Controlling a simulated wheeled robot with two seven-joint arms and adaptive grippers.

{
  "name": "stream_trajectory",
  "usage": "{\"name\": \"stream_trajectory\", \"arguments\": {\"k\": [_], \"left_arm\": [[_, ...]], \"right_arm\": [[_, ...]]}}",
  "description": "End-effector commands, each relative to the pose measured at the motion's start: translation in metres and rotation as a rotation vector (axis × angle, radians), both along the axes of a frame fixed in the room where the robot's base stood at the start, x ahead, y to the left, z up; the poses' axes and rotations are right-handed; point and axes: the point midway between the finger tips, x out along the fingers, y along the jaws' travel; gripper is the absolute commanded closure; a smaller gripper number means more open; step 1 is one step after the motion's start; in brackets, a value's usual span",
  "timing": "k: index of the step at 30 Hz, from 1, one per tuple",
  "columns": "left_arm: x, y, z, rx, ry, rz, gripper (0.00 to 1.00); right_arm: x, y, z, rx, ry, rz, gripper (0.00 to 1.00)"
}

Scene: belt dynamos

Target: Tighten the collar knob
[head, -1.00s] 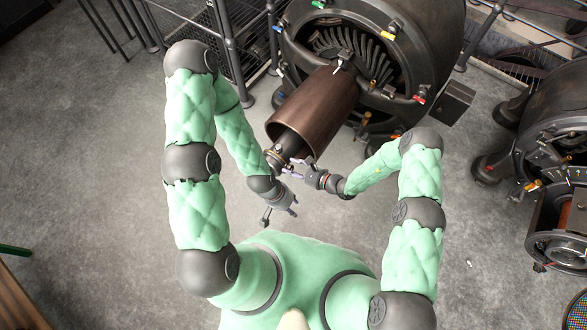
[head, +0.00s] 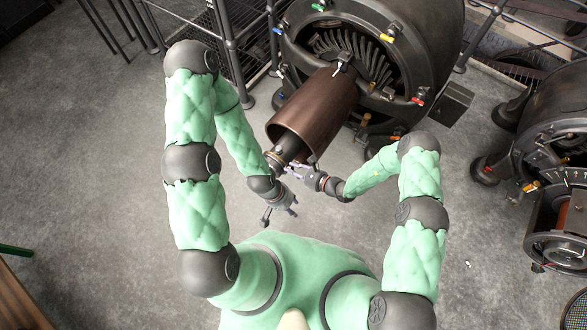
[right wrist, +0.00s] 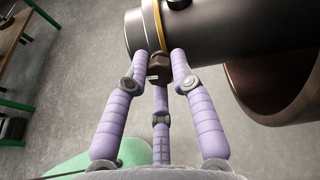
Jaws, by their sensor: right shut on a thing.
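The collar knob (right wrist: 158,68) is a small dark brown, faceted knob on the side of the collar (right wrist: 150,28), which has a brass-coloured ring around the black shaft (right wrist: 210,30). In the head view the shaft end (head: 279,156) sticks out of a brown cylinder (head: 317,108). My right gripper (right wrist: 160,78) has its three purple fingers closed around the knob. It also shows beside the shaft end in the head view (head: 292,170), where the knob is too small to make out. My left gripper (head: 279,214) hangs below the shaft end with its fingers spread and empty.
The large black dynamo (head: 438,40) with coloured knobs on its rim stands behind the cylinder. Another dynamo (head: 560,120) stands at the right. A dark wire rack (head: 205,40) is at the back left. The floor (head: 90,170) at left is clear.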

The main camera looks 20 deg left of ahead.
Motion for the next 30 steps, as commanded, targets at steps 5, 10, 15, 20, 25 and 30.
{"name": "stream_trajectory", "arguments": {"k": [5, 10, 15, 20, 25, 30], "left_arm": [[0.000, 0.000, 0.011, 0.000, 0.000, 0.000, 0.60], [0.000, 0.000, 0.019, 0.000, 0.000, 0.000, 0.60], [0.000, 0.000, 0.026, 0.000, 0.000, 0.000, 0.60], [0.000, 0.000, 0.031, 0.000, 0.000, 0.000, 0.60], [0.000, 0.000, 0.037, 0.000, 0.000, 0.000, 0.60], [0.000, 0.000, 0.043, 0.000, 0.000, 0.000, 0.60]], "right_arm": [[-0.001, 0.000, 0.002, 0.048, 0.136, -0.073, 1.00], [0.000, 0.000, 0.002, 0.096, 0.271, -0.147, 1.00], [-0.001, 0.000, 0.001, 0.147, 0.408, -0.220, 1.00], [-0.001, 0.000, 0.002, 0.193, 0.533, -0.289, 1.00], [-0.002, 0.001, 0.001, 0.241, 0.669, -0.363, 1.00], [-0.001, 0.001, 0.001, 0.290, 0.803, -0.436, 1.00]]}}
